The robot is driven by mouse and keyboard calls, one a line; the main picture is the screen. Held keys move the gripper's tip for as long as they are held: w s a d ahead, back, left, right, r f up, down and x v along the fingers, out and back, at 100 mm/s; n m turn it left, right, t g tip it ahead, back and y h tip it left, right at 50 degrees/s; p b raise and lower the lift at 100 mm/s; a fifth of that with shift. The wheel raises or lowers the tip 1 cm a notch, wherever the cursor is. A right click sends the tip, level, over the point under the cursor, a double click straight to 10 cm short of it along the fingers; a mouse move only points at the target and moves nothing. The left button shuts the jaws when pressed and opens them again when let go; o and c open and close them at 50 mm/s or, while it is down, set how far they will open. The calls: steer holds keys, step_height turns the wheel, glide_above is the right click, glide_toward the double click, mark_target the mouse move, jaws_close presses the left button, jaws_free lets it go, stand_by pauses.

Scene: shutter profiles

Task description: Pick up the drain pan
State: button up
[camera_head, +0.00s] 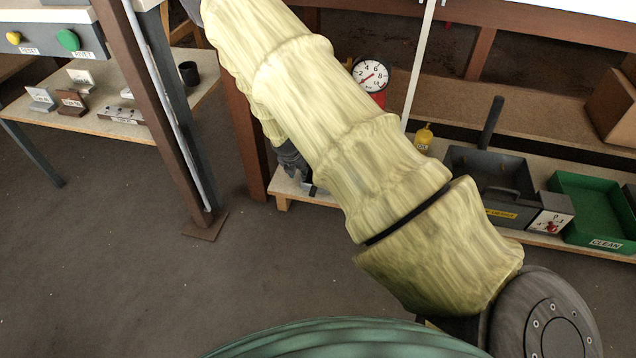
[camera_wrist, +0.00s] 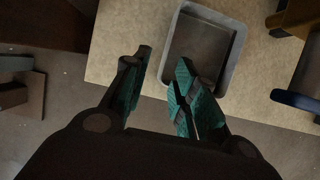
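The drain pan, a shallow grey rectangular tray (camera_wrist: 205,42), lies on a pale wooden surface at the top of the wrist view. It looks empty. My gripper (camera_wrist: 163,57) is open, its two green-padded fingers apart with nothing between them. In the wrist view the right finger overlaps the pan's lower left part, and the left finger is left of the pan over bare wood. I cannot tell the height gap. In the head view my gripper (camera_head: 292,162) shows dark at the low shelf's left end; my arm hides most of the pan's area there.
The low shelf (camera_head: 285,188) also carries a yellow bottle (camera_head: 424,137), a black bin (camera_head: 490,165) and a green bin (camera_head: 590,205) marked CLEAN. A round gauge (camera_head: 371,76) stands behind my arm. A brown post (camera_head: 150,110) stands at left. The floor in front is clear.

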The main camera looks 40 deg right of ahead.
steer(key=shift+d+b+x, duration=0.15)
steer(key=shift+b+x, duration=0.8)
steer(key=shift+x, duration=0.35)
steer(key=shift+d+b+x, duration=0.15)
steer(key=shift+b+x, duration=0.75)
steer(key=shift+x, duration=0.35)
steer(key=shift+c, duration=0.4)
steer(key=shift+r, duration=0.1)
jaws_close()
